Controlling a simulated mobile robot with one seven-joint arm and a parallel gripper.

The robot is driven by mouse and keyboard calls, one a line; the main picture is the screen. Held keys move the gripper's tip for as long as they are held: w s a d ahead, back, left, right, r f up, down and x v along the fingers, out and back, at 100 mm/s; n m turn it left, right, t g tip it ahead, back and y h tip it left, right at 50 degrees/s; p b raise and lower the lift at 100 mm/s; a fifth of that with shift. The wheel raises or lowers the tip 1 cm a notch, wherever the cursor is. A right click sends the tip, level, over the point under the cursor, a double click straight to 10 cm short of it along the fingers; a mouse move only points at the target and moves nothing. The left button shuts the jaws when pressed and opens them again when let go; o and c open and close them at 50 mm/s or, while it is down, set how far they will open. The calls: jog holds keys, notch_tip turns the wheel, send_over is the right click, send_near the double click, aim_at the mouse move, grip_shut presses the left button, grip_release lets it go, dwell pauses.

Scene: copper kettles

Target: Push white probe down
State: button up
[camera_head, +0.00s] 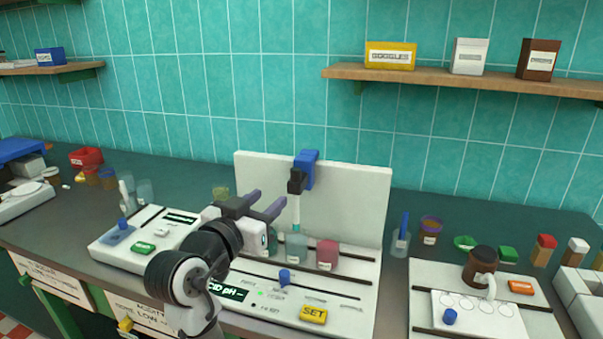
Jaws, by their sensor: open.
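The white probe (297,212) hangs upright below a black holder (296,182) and a blue block (307,168) on the white back panel of the pH station. Its lower end is at a beaker of grey-green liquid (297,247); I cannot tell whether the tip is inside it. My gripper (269,202), with purple fingers, is open and just left of the probe. It looks empty, and I cannot tell whether a finger touches the probe. My arm hides part of the station's left side and its display.
A pink container (327,255) stands right of the beaker. A blue knob (284,277) and yellow SET button (313,315) are in front. Another white device (120,252) is left. A brown jar (481,266) stands at right. A wooden shelf (480,83) is above.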

aim_at(293, 177)
jog(key=p+x, duration=0.3)
jog(key=x, duration=1)
jog(key=shift+a, duration=0.1)
grip_shut()
